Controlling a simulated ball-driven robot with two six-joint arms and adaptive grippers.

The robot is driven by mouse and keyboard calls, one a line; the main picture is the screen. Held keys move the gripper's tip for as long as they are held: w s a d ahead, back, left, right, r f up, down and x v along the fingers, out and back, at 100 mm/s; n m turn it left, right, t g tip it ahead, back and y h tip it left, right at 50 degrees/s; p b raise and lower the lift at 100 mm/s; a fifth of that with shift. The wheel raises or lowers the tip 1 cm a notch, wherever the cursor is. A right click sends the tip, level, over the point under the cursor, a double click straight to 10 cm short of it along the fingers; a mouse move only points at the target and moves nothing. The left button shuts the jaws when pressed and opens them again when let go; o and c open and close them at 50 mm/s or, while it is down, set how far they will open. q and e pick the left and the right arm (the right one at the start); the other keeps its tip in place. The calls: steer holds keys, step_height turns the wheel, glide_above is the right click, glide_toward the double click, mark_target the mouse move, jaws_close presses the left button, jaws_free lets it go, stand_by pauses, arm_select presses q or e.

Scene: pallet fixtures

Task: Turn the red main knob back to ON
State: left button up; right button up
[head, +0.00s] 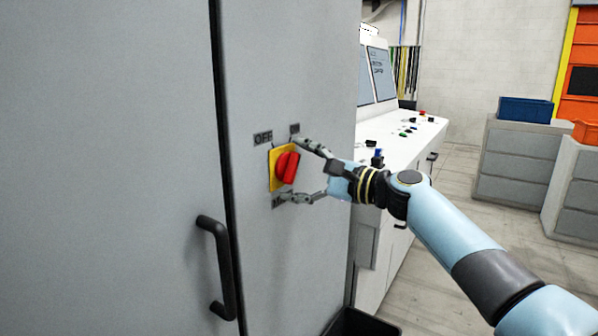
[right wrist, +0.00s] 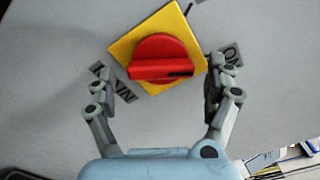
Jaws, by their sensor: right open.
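The red main knob (head: 287,166) sits on a yellow square plate (head: 274,181) on the grey cabinet door. An OFF label (head: 263,138) is at the plate's upper left, and the ON label (head: 294,128) is at its upper right. In the right wrist view the knob (right wrist: 160,60) has its bar lying diagonal to the plate's edges, a dark mark at its right end. That end faces a label partly hidden by a finger. My right gripper (head: 290,170) is open, its fingers on either side of the knob, apart from its bar. My left gripper is out of view.
A black door handle (head: 217,268) stands out at the lower left. A white control desk (head: 400,140) is behind my right arm. Grey drawer cabinets (head: 516,165) with a blue bin (head: 526,109) stand at the right. A dark bin (head: 362,322) is below.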

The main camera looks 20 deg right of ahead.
steer(key=v, duration=1.2)
steer(key=shift+f, duration=0.1)
